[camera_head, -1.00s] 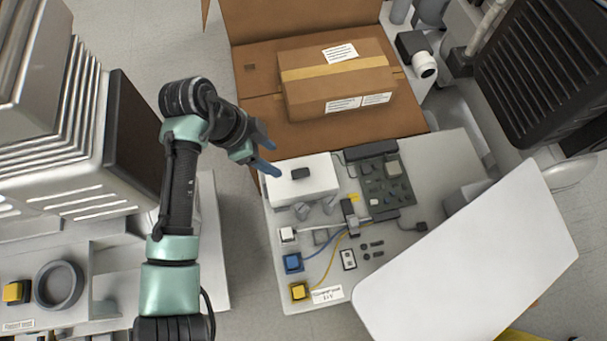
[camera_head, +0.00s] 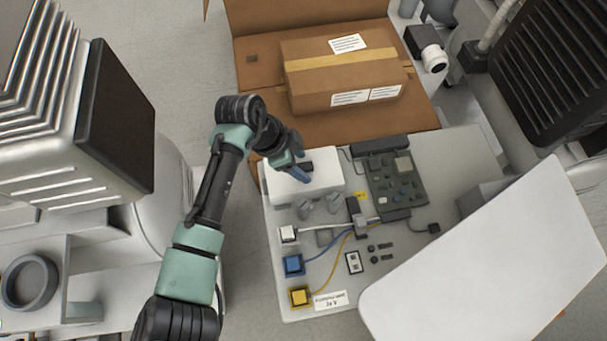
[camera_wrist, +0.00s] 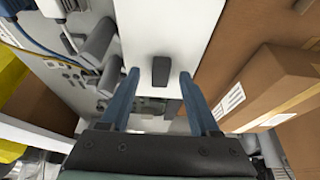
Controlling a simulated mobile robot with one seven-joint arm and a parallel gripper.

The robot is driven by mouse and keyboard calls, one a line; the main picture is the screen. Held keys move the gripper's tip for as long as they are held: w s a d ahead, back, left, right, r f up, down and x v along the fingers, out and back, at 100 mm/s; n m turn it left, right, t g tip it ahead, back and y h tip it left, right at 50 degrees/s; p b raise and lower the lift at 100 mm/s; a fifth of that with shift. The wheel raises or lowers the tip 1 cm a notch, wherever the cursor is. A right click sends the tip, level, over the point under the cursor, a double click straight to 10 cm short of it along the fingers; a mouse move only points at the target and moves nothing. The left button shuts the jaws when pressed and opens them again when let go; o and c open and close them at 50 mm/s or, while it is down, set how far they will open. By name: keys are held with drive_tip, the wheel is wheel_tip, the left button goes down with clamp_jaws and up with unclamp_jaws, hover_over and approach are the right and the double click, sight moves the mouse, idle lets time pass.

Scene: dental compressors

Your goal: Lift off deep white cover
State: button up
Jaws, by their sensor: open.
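The deep white cover (camera_head: 322,174) is a box shape at the upper left of the grey panel, with a small dark handle (camera_wrist: 161,72) on its top. My gripper (camera_head: 303,172) is over the cover in the head view and partly hides its left side and the handle. In the wrist view my gripper (camera_wrist: 160,92) is open, with one blue finger on each side of the handle. The fingers appear apart from the handle. Whether the fingertips reach down to its height, I cannot tell.
A cardboard box (camera_head: 345,80) lies on a larger open carton behind the panel. A circuit board (camera_head: 396,182) is right of the cover. White, blue and yellow square buttons (camera_head: 293,265) with wires sit in front. A large white panel (camera_head: 490,265) covers the lower right.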

drive_tip(key=shift+d+f, duration=0.1)
drive_tip(key=shift+f, duration=0.05)
clamp_jaws()
drive_tip(key=shift+w, duration=0.1)
idle(1.3)
